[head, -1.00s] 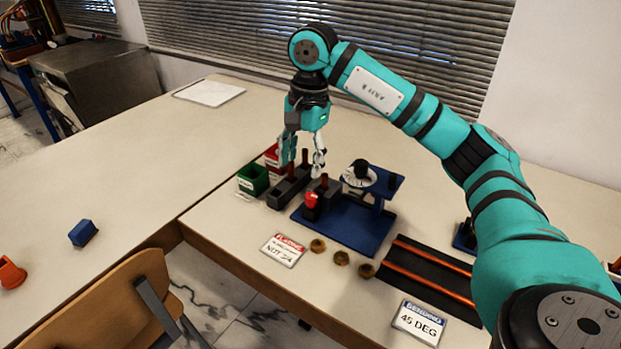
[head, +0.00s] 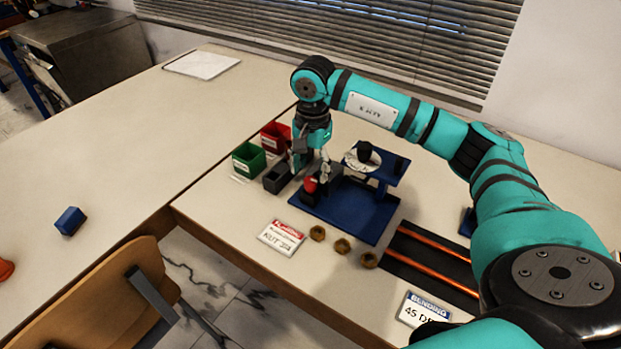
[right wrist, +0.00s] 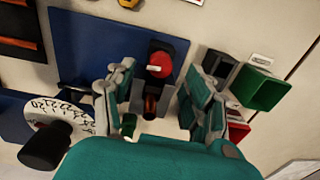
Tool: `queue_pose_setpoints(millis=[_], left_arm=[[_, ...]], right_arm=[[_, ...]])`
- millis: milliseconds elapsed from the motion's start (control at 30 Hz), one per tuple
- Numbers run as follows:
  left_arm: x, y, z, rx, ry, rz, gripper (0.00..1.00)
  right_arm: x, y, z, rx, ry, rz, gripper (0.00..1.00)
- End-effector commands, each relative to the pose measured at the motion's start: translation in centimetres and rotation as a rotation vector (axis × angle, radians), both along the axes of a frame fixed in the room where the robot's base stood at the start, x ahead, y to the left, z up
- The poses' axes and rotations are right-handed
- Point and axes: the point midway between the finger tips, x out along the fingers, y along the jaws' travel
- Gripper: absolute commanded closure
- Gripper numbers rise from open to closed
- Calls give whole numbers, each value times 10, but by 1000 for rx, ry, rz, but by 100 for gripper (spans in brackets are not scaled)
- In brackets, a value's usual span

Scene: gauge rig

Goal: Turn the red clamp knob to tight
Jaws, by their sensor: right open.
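The red clamp knob (head: 310,184) sits on a dark block at the left end of the blue base plate (head: 355,217). In the right wrist view the knob (right wrist: 160,63) shows a small white mark, with a dark-and-orange rod below it in the picture. My right gripper (head: 311,168) is open and points down just behind the knob, over the clamp. In the right wrist view its fingers (right wrist: 163,88) are spread to either side of the clamp, and no contact with the knob is clear. My left gripper is not in view.
A white dial with a black knob (right wrist: 45,146) stands close beside the gripper. Green (head: 249,160) and red (head: 275,137) bins are to the left. Several brass nuts (head: 342,246), a sign (head: 281,236) and a rack with orange rods (head: 432,262) lie in front.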

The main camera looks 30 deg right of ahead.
Motion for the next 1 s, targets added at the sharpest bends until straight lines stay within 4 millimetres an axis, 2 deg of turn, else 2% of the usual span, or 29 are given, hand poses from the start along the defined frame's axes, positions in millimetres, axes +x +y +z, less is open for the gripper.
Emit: queue_pose_setpoints(millis=[100, 233, 500, 633, 1000], left_arm=[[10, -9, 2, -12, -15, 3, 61], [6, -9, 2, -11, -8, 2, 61], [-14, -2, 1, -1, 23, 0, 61], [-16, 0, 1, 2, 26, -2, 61], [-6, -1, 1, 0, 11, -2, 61]], right_arm=[[0, 1, -21, 0, 2, 1, 47], [1, 1, -34, 1, 1, 2, 47], [1, 1, -42, 0, -1, 1, 47], [1, 1, -42, 0, -1, 1, 47], [1, 1, -41, 0, -1, 1, 95]])
